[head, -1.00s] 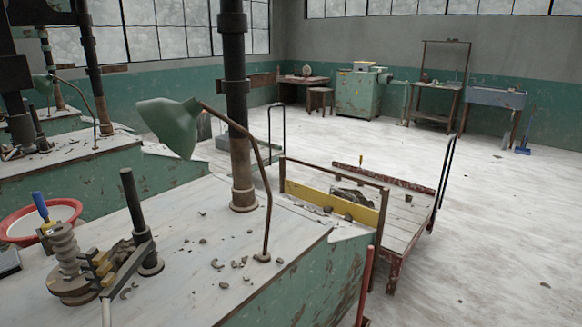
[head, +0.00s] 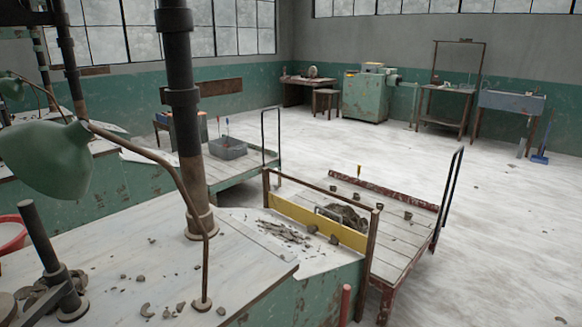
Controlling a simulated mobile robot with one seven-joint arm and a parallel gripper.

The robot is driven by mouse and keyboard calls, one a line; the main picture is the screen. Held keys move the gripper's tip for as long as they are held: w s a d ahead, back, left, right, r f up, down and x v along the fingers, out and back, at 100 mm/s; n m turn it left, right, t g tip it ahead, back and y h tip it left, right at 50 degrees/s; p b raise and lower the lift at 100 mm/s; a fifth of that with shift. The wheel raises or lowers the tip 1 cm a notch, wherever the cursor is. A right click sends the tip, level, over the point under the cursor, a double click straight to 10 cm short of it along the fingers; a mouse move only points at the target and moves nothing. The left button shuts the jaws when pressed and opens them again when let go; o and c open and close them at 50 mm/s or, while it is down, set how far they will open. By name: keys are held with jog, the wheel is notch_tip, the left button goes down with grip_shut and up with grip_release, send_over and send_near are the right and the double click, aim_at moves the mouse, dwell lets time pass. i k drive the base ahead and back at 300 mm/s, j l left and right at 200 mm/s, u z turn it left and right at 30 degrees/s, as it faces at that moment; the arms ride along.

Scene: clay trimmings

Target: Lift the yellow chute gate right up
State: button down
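The yellow chute gate (head: 318,223) is a long flat board in a brown upright frame (head: 322,193). It stands across the far end of a pale chute (head: 290,246) beside the workbench. Its top edge sits well below the frame's top bar, with a grey handle-like bar (head: 340,217) by its upper edge. Grey clay scraps (head: 285,232) lie on the chute in front of it, and a few lumps lie close against it. My gripper is not in view.
A wooden cart (head: 400,240) with a dark clay heap (head: 345,215) stands just beyond the gate. The workbench (head: 130,265) carries a green lamp (head: 45,158), a dark post (head: 180,110) and scattered scraps. Another cart holds a grey bin (head: 228,148). The floor at right is mostly clear.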

aim_at(350, 238)
jog(key=i+l, duration=0.9)
jog(key=i+l+u, duration=0.1)
jog(key=u, duration=0.3)
jog(key=l+u, duration=0.4)
jog(key=i+l+u, duration=0.15)
jog(key=l, duration=0.35)
jog(key=l+u, duration=0.15)
jog(key=l, duration=0.8)
jog(key=i+l, duration=0.1)
jog(key=l, duration=0.45)
jog(key=i+l, duration=0.35)
jog(key=i+u, duration=0.05)
jog(key=i, duration=0.05)
